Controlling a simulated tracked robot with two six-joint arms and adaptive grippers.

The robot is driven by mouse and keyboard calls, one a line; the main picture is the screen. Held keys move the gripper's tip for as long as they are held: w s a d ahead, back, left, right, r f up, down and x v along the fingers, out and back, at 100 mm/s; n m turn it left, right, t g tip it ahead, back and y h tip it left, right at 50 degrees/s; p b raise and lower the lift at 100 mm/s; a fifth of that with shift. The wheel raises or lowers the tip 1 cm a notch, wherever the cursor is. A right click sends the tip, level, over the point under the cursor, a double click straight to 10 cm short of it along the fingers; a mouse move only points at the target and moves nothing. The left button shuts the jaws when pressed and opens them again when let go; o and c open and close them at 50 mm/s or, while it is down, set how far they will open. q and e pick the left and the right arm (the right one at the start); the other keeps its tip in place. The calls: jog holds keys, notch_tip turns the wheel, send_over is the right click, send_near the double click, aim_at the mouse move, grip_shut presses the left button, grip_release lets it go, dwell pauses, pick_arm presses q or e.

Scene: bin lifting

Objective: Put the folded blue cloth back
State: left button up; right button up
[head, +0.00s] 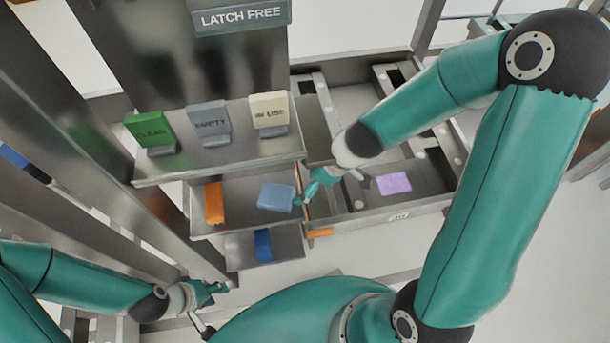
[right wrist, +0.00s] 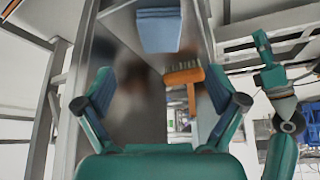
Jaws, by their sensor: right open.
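The folded light blue cloth (head: 277,197) lies on the middle shelf near its right edge. In the right wrist view the cloth (right wrist: 158,30) shows as stacked folds, ahead of the fingers and apart from them. My right gripper (head: 318,183) is open and empty, just right of the cloth beyond the shelf edge; its two fingers show in the right wrist view (right wrist: 162,98) with a gap between. My left gripper (head: 212,290) is low at the left, below the shelves and away from the cloth; its finger opening is unclear.
An upper shelf (head: 225,160) carries green CLEAN, grey EMPTY and cream IN USE cards. An orange item (head: 213,203) stands left of the cloth, and a dark blue item (head: 262,245) sits below. An orange brush (right wrist: 185,76) is near the cloth. A purple pad (head: 394,183) lies at right.

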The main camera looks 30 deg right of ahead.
jog(key=s+a+f+m+g, duration=0.1)
jog(key=s+a+f+m, duration=0.1)
jog(key=s+f+m, duration=0.3)
jog(key=s+a+f+m+g, duration=0.2)
jog(key=s+f+m, duration=0.3)
jog(key=f, duration=0.7)
jog(key=shift+a+m+h, duration=0.3)
jog(key=shift+a+m, duration=0.5)
jog(key=shift+m, duration=0.4)
notch_tip(320, 180, up, 18)
jog(key=p, duration=1.8)
jog(key=shift+r, duration=0.15)
jog(key=shift+w, duration=0.1)
